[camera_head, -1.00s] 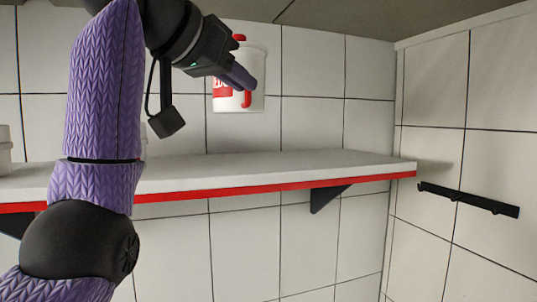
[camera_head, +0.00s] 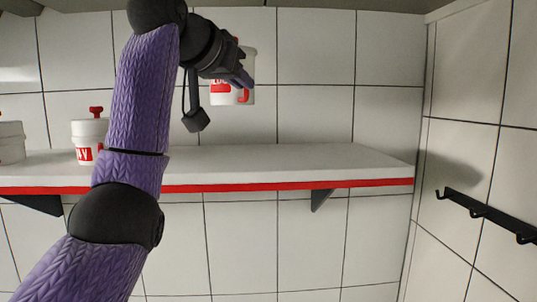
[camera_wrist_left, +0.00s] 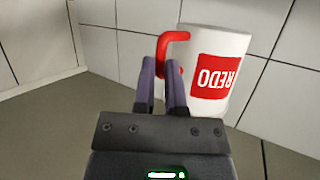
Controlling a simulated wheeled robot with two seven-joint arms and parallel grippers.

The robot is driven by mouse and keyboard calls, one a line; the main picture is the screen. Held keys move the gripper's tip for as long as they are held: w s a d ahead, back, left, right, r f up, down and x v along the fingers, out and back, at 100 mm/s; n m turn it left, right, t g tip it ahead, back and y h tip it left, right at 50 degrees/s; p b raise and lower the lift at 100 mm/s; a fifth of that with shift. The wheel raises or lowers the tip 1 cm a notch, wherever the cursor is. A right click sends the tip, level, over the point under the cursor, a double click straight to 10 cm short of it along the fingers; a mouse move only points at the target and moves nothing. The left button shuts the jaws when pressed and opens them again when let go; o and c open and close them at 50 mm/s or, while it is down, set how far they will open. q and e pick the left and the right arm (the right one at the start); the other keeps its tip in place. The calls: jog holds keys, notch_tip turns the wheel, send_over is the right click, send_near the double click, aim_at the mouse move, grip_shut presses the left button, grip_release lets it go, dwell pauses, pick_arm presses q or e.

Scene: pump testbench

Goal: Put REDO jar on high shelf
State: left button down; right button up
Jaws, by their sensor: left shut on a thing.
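The REDO jar (camera_head: 232,92) is white with a red label and a red handle. My left gripper (camera_head: 243,80) is shut on it and holds it in the air above the high shelf (camera_head: 290,160). In the left wrist view the jar (camera_wrist_left: 232,50) shows its REDO label upside down, and the fingers of the left gripper (camera_wrist_left: 164,75) close on its red handle (camera_wrist_left: 175,38). The shelf is white with a red front edge. My right gripper is not in view.
A white jar with a red knob (camera_head: 90,138) stands on the shelf at the left, with another white jar (camera_head: 11,142) at the far left. The shelf's right half is clear. A black hook rail (camera_head: 487,214) is on the right wall.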

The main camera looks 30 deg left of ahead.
pick_arm(q)
jog(key=f, duration=0.2)
jog(key=a+f+b, duration=0.1)
jog(key=f, duration=0.1)
jog(key=a+f, duration=0.1)
jog(key=f, duration=0.1)
jog(key=shift+a+f, duration=0.25)
jog(key=shift+f, duration=0.15)
jog(key=f, duration=0.1)
jog(key=f+b, duration=0.1)
jog(key=f, duration=0.1)
jog(key=shift+w+d, duration=0.15)
jog(key=shift+d, duration=0.15)
jog(key=shift+d+f, duration=0.2)
jog(key=shift+s, duration=0.3)
jog(key=shift+a, duration=0.25)
jog(key=c, duration=1)
grip_release()
jog(key=shift+w+f, duration=0.1)
jog(key=o, duration=0.3)
jog(key=shift+d, duration=0.2)
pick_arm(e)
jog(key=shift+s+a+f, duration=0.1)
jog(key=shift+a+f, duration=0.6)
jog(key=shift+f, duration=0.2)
